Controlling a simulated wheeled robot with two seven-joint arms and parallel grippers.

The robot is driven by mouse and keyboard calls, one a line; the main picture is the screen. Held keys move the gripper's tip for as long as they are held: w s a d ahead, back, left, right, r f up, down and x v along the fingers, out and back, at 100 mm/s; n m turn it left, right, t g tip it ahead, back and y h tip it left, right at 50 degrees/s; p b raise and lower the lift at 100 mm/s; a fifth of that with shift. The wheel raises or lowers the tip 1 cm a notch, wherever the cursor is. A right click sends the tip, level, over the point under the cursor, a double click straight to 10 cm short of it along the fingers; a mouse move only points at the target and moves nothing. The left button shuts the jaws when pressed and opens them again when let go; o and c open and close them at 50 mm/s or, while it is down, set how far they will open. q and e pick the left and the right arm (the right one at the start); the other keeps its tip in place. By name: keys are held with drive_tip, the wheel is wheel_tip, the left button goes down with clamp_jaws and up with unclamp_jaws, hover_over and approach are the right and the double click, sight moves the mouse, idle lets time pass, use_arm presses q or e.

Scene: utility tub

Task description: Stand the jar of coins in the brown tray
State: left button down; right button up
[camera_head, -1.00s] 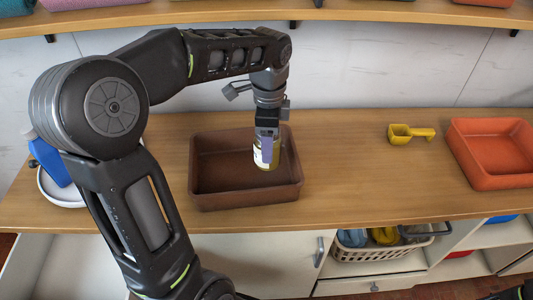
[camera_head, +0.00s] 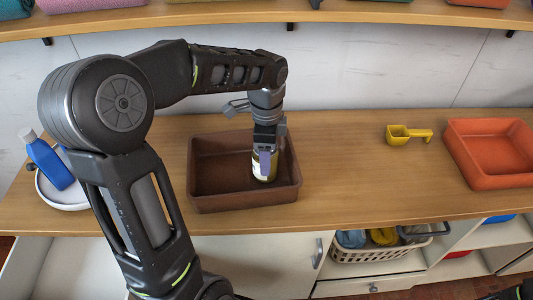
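The brown tray (camera_head: 245,200) sits on the wooden counter, left of centre. The jar of coins (camera_head: 262,172) is upright inside the tray, toward its right side, and looks low, at or near the tray floor; I cannot tell whether it touches. My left gripper (camera_head: 266,150) comes down from above and is shut on the jar's upper part, hiding the top of it. My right gripper is not clearly in view; only dark arm parts show at the bottom right edge.
A yellow scoop (camera_head: 408,134) and an orange tray (camera_head: 490,180) lie on the counter to the right. A blue bottle (camera_head: 48,162) leans in a white dish (camera_head: 62,200) at the left. The counter between tray and scoop is clear. A shelf (camera_head: 270,14) runs along the back.

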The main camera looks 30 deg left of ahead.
use_arm(q)
drive_tip(key=shift+f, duration=0.15)
drive_tip(key=shift+c, duration=2)
unclamp_jaws()
wheel_tip(320, 180, up, 12)
drive_tip(key=shift+r+p, duration=0.2)
drive_tip(key=shift+p, duration=0.1)
